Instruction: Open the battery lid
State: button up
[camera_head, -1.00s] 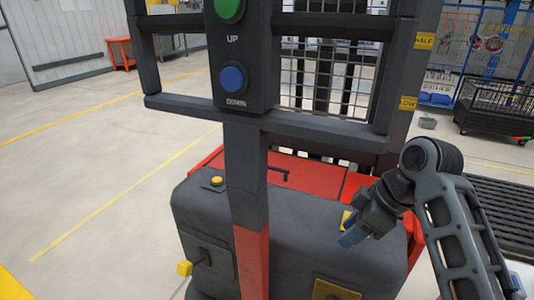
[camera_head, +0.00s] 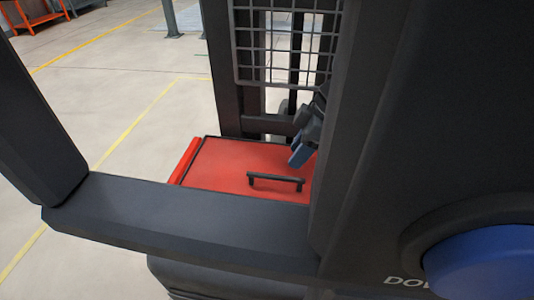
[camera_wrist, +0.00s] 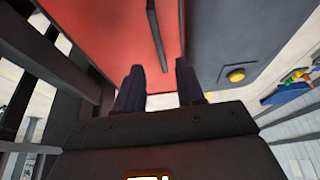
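The battery lid is a flat red panel (camera_head: 225,165) behind the dark crossbar in the head view. A black bar handle (camera_head: 275,181) lies on it. My gripper (camera_head: 298,156), with blue fingertips, is above the lid, just behind and right of the handle. The dark upright on the right hides most of my arm. In the wrist view, the red lid (camera_wrist: 110,40) fills the upper middle and the handle (camera_wrist: 157,36) runs lengthwise ahead of the gap between my fingers (camera_wrist: 159,88). The fingers are apart, with nothing between them.
A dark crossbar (camera_head: 180,222) and a panel with a blue button (camera_head: 490,262) stand close in front of the head camera. A wire mesh (camera_head: 285,45) rises behind the lid. The wrist view shows a yellow button (camera_wrist: 236,75) on the grey body. Floor is open at left.

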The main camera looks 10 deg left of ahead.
aim_at(279, 176)
jog(key=shift+w+a+f, duration=0.1)
jog(key=shift+a, duration=0.1)
jog(key=shift+a+f, duration=0.2)
jog(key=shift+f, duration=0.1)
jog(key=x, duration=0.7)
jog(key=shift+r, duration=0.1)
grip_shut()
